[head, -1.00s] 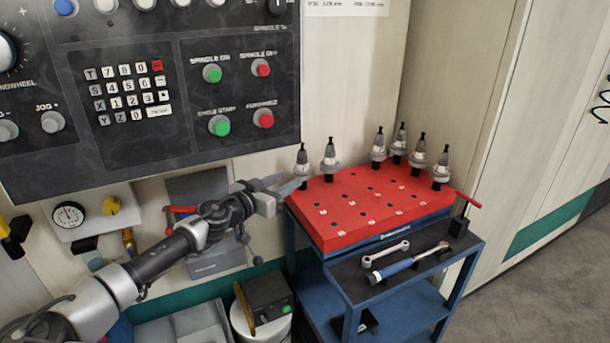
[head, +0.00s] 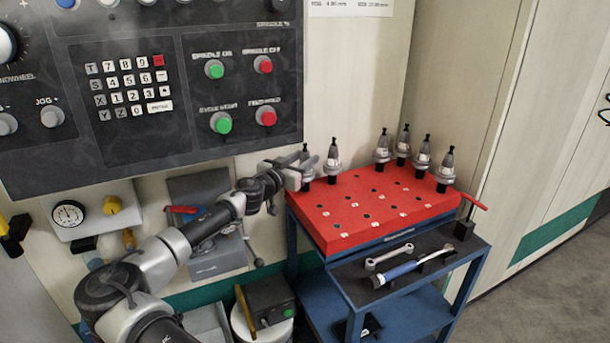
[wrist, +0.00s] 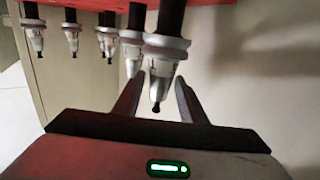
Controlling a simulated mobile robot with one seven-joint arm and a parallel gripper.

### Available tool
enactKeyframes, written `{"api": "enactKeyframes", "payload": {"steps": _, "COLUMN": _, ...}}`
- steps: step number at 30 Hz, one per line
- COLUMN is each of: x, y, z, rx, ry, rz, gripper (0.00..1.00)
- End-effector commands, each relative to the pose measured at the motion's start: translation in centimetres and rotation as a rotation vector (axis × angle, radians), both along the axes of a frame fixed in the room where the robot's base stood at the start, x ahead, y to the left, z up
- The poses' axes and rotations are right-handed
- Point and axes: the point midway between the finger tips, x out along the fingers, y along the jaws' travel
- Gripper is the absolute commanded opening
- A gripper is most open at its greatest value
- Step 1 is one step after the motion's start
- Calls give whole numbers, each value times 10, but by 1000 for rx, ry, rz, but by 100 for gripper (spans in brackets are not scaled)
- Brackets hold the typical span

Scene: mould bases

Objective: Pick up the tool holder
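Several grey tool holders with black tips stand upright in the red tool block. The leftmost tool holder (head: 306,155) is partly hidden by my gripper (head: 302,173). In the wrist view, which shows the scene upside down, this tool holder (wrist: 163,68) is between the two spread fingers of my gripper (wrist: 158,90). A gap shows on both sides of its cone, so the gripper looks open. A second tool holder (head: 333,156) stands close to its right; it overlaps behind the first in the wrist view (wrist: 132,52).
The red block (head: 350,215) sits on a blue cart (head: 352,310). More holders (head: 422,157) stand at its right rear. A wrench (head: 388,254) and a blue-handled tool (head: 400,271) lie on the front shelf. The control panel (head: 150,95) hangs above left, with the wall close behind.

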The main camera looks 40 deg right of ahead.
Motion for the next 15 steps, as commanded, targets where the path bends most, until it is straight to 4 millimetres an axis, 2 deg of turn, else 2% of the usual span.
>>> {"api": "enactKeyframes", "payload": {"steps": 5, "x": 7, "y": -26, "z": -10, "rx": 0, "ry": 1, "rz": -2, "gripper": 38}}
{"api": "enactKeyframes", "payload": {"steps": 9, "x": 12, "y": -42, "z": -9, "rx": 0, "ry": 0, "rz": -3, "gripper": 38}}
{"api": "enactKeyframes", "payload": {"steps": 15, "x": 14, "y": -46, "z": -9, "rx": 0, "ry": 1, "rz": -1, "gripper": 38}}
